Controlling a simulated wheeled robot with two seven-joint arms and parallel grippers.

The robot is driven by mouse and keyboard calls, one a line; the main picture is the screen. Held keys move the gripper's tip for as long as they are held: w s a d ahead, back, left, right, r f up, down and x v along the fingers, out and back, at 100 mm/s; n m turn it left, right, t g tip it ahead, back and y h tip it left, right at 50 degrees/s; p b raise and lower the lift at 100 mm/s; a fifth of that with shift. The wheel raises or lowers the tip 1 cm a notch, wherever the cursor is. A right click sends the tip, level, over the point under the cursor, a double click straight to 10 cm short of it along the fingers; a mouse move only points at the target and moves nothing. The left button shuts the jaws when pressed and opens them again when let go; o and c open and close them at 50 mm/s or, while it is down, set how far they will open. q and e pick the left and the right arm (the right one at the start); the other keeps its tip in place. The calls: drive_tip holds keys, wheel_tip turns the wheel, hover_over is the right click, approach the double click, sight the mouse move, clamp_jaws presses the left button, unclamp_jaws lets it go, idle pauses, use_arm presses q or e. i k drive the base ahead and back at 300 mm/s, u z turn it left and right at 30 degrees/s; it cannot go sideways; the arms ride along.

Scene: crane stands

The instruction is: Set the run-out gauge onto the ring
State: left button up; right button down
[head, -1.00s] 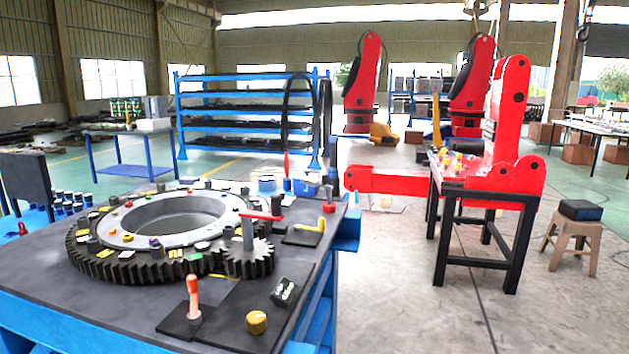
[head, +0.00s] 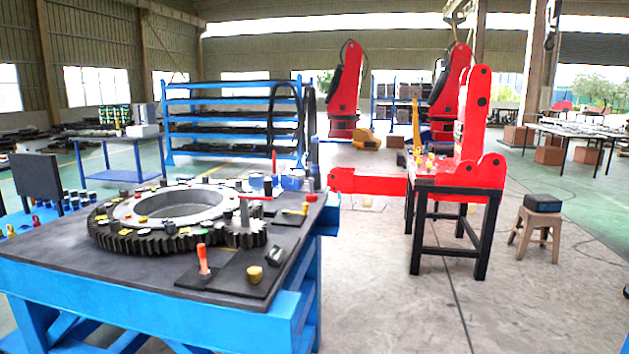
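The ring is a large dark toothed ring (head: 135,243) with a paler inner ring, lying flat on a blue-framed bench (head: 60,272) at the left of the head view. Several small coloured pieces sit on its top. I cannot pick out the run-out gauge for certain. A small dark block with pale markings (head: 276,256) lies on a dark mat at the bench's near right, apart from the ring, but it is too small to identify. Neither of my grippers is in view.
A small pinion (head: 246,237), an orange-handled tool (head: 203,261) and a yellow knob (head: 254,275) stand near the ring. A black-legged table with red machinery (head: 455,188) and a stool (head: 538,226) are at right. The floor between is mostly clear.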

sight(299, 176)
drive_tip(key=z, duration=0.25)
drive_tip(key=i, duration=0.25)
drive_tip(key=z, duration=0.95)
drive_tip(key=i, duration=1.5)
drive_tip(key=u, duration=0.65)
drive_tip(key=i, duration=0.95)
drive_tip(key=u, duration=1.05)
